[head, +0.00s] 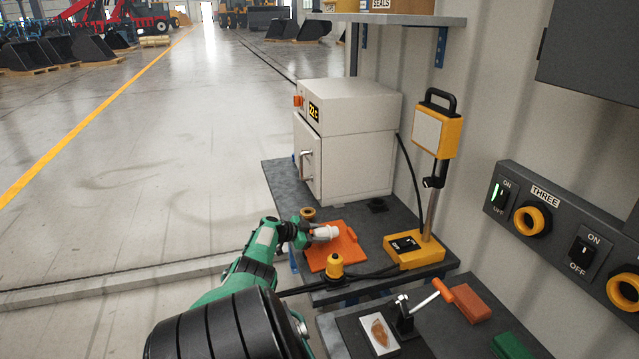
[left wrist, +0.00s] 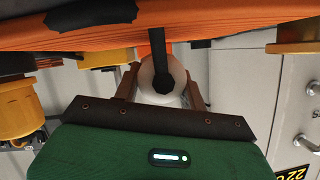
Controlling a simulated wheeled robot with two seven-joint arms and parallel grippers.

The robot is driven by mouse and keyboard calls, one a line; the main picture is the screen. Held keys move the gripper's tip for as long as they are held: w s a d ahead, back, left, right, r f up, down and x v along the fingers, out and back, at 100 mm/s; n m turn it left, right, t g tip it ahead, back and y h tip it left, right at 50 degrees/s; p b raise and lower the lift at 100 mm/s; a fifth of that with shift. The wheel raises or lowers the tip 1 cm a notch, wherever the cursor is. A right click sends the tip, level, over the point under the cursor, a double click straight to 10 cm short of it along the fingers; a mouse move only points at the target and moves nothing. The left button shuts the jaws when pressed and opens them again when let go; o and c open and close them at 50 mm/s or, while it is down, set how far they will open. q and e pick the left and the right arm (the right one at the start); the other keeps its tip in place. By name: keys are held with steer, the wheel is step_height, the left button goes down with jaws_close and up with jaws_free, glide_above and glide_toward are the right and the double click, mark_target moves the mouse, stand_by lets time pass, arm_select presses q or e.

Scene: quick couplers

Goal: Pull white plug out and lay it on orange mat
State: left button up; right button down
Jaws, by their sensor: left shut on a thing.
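My left gripper (head: 312,235) is shut on the white plug (head: 326,232), at the orange mat (head: 334,262) on the dark bench. In the left wrist view, the plug (left wrist: 147,76) sits between the two brown fingers, with a black part in front of it. The mat (left wrist: 220,27) fills the top of that picture, close to the plug. I cannot tell whether the plug touches the mat. My right gripper is not in view.
A yellow-topped fitting (head: 334,265) stands at the mat's front edge, and another (head: 308,213) behind it. A white cabinet (head: 345,140) stands at the back. A yellow stand (head: 415,250) is to the right. A wall panel (head: 570,236) carries switches and yellow ring sockets.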

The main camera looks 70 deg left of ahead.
arm_select(q)
steer(key=shift+f+b, duration=0.75)
steer(key=shift+b, duration=0.1)
stand_by(0.6)
steer(key=o, duration=1.3)
steer(key=shift+r, duration=0.1)
steer(key=shift+o, duration=0.2)
steer(key=shift+s+r, duration=0.15)
steer(key=shift+s, duration=0.4)
steer(key=b+v, duration=0.1)
steer(key=v, duration=1.1)
steer(key=shift+s+r, duration=0.2)
steer(key=shift+s, duration=0.1)
